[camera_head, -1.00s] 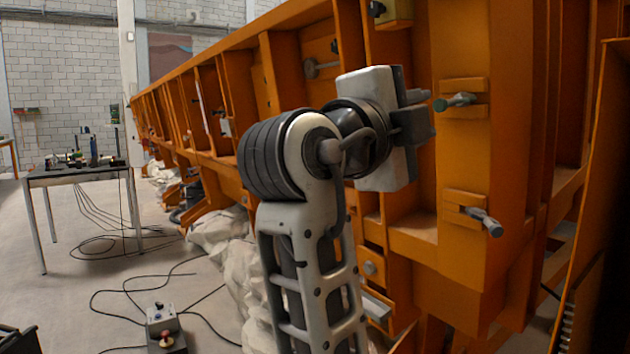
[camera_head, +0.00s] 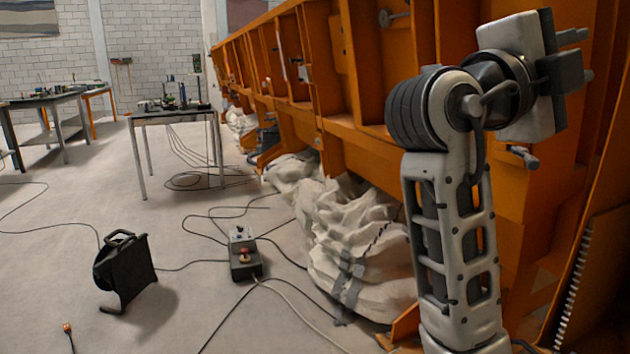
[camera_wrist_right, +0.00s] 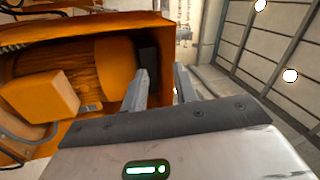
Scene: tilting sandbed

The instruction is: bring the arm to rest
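My right arm rises from the lower right of the head view, bent at the elbow. Its right gripper (camera_head: 583,57) is at the upper right, in front of the orange steel frame (camera_head: 350,90), and points to the right. In the right wrist view the two dark fingers of the right gripper (camera_wrist_right: 160,88) stand apart with an empty gap between them. Orange parts of the frame (camera_wrist_right: 120,25) fill the left of that view; whether the gripper touches them cannot be told. My left gripper is not in view.
White sacks (camera_head: 355,240) lie along the frame's foot. A control box (camera_head: 243,255), a black cable reel (camera_head: 125,272) and loose cables lie on the floor. A table (camera_head: 180,114) with equipment stands at the back left.

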